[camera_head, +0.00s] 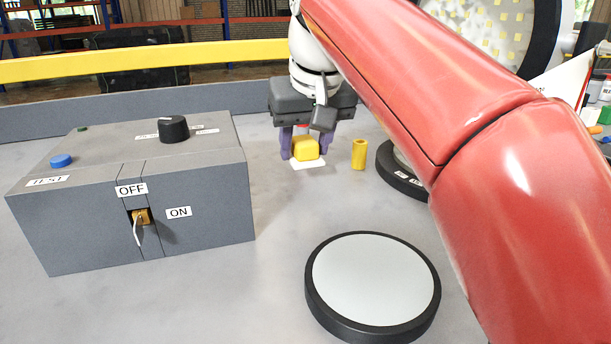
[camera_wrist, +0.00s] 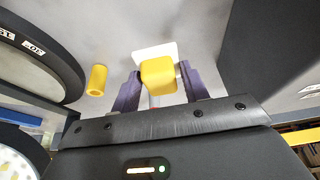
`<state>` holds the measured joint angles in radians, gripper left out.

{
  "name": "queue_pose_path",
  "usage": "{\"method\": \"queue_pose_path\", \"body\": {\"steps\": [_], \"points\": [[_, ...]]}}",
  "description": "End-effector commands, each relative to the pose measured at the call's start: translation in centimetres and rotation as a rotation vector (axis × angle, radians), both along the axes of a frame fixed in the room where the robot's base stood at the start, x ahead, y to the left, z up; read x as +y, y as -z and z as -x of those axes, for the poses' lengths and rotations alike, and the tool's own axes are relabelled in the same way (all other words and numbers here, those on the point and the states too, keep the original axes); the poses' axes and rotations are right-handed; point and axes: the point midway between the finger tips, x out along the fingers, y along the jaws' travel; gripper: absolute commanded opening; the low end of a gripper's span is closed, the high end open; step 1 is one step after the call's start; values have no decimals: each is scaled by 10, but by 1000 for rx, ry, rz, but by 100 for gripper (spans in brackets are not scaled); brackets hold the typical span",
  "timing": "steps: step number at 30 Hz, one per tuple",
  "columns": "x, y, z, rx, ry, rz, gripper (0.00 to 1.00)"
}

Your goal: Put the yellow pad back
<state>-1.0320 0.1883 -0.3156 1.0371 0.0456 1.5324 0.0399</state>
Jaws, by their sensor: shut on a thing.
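The yellow pad (camera_head: 306,148) is a small rounded yellow block between the purple fingers of my gripper (camera_head: 305,152), which is shut on it. In the head view the pad is at a white square (camera_head: 308,165) on the grey table. The wrist view also shows the pad (camera_wrist: 158,74) between the fingers, with the white square (camera_wrist: 150,53) partly behind it. I cannot tell whether the pad touches the square. A bit of red shows just above the pad in the head view.
A yellow cylinder (camera_head: 359,155) stands just right of my gripper. A black round base (camera_head: 398,172) is farther right, partly behind my red arm. A grey switch box (camera_head: 205,205) stands at left. A white-topped black disc (camera_head: 372,282) lies in front.

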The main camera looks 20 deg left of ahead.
Motion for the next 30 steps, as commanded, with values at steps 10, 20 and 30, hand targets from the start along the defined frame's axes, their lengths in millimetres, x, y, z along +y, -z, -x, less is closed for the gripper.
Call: {"method": "queue_pose_path", "body": {"steps": [10,20,30], "points": [[-1,38,0,-1,0,1,26],[0,41,0,-1,0,1,26],[0,42,0,0,0,0,66]]}}
